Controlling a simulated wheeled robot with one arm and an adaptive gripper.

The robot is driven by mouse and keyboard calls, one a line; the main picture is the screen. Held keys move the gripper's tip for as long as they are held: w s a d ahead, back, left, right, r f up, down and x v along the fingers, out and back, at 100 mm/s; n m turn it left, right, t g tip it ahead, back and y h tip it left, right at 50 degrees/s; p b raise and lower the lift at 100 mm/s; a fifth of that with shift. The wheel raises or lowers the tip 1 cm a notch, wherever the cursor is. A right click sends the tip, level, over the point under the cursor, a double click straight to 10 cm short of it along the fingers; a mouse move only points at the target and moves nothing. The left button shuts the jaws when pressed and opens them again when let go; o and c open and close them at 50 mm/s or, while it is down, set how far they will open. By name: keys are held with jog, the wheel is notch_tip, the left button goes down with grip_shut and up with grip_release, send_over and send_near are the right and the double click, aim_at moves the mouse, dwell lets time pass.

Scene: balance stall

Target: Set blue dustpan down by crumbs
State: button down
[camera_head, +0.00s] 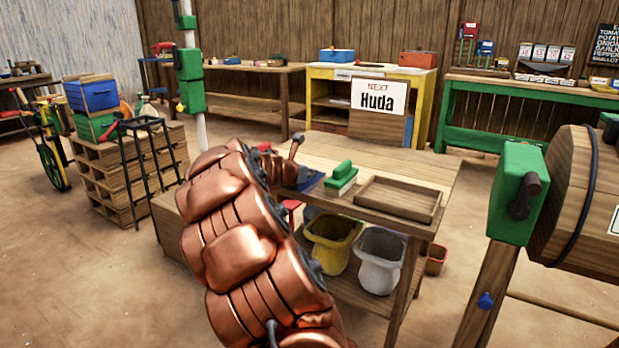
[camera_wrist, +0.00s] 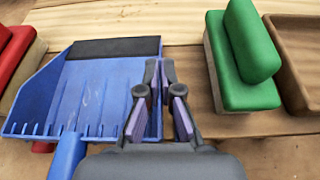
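The blue dustpan (camera_wrist: 100,90) fills the left of the wrist view, its black lip towards the far side and its handle (camera_wrist: 66,158) towards the bottom left. It shows as a small blue patch (camera_head: 312,181) at the left of the wooden table in the head view, partly hidden by my arm. My gripper (camera_wrist: 160,64) has its fingers on either side of the dustpan's right side wall. I cannot tell whether they press on it, or whether the dustpan rests fully on the table. I see no crumbs that I can make out.
A green-topped brush (camera_head: 342,174) lies right of the dustpan, beside a shallow wooden tray (camera_head: 437,208). A red-topped block (camera_wrist: 14,55) lies to the left. A yellow bin (camera_head: 331,241) and a white bin (camera_head: 379,262) stand on the lower shelf. A green-headed post (camera_head: 513,195) stands at right.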

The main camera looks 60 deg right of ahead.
jog(key=c, duration=1.3)
grip_release()
jog(key=shift+a+r, duration=0.15)
jog(key=shift+r, duration=0.05)
jog(key=shift+p+v, duration=1.6)
jog(key=shift+v, duration=4.25)
jog(key=shift+s+a+f, duration=0.1)
jog(key=shift+s, duration=0.05)
